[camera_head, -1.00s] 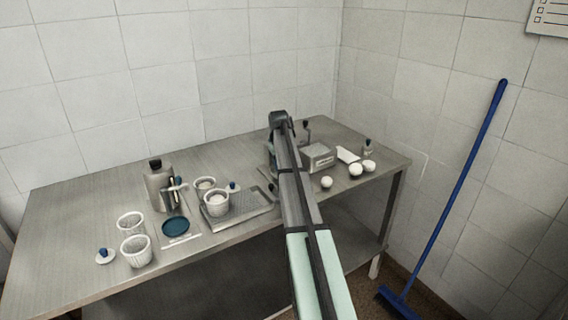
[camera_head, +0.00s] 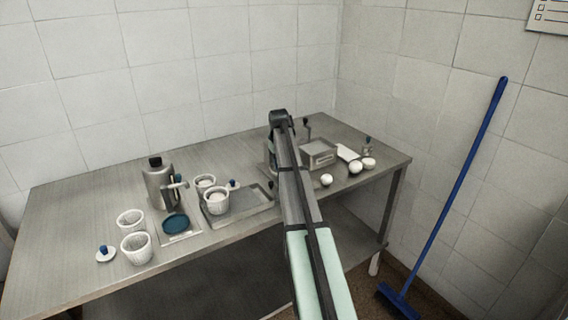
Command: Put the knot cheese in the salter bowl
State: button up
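I cannot tell which one is the knot cheese. A round dark blue dish (camera_head: 176,224) sits on a flat pale base at the left centre; I cannot tell whether it is the salter bowl. My arm reaches over the table's right half and bends down behind its own links. My gripper is mostly hidden there, so its fingers and any hold cannot be made out.
White perforated baskets (camera_head: 136,248) stand at the left, others by a metal tray (camera_head: 240,208). A metal jug (camera_head: 160,185) stands behind the dish. A grey metal box (camera_head: 318,154) is right of my arm. A blue broom (camera_head: 455,190) leans on the wall. The table's back left is clear.

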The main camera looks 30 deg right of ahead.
jog(key=shift+f, duration=0.35)
dwell(0.3)
jog(key=o, duration=1.1)
jog(key=shift+a, duration=0.1)
jog(key=shift+r, duration=0.1)
jog(key=shift+r, duration=3.9)
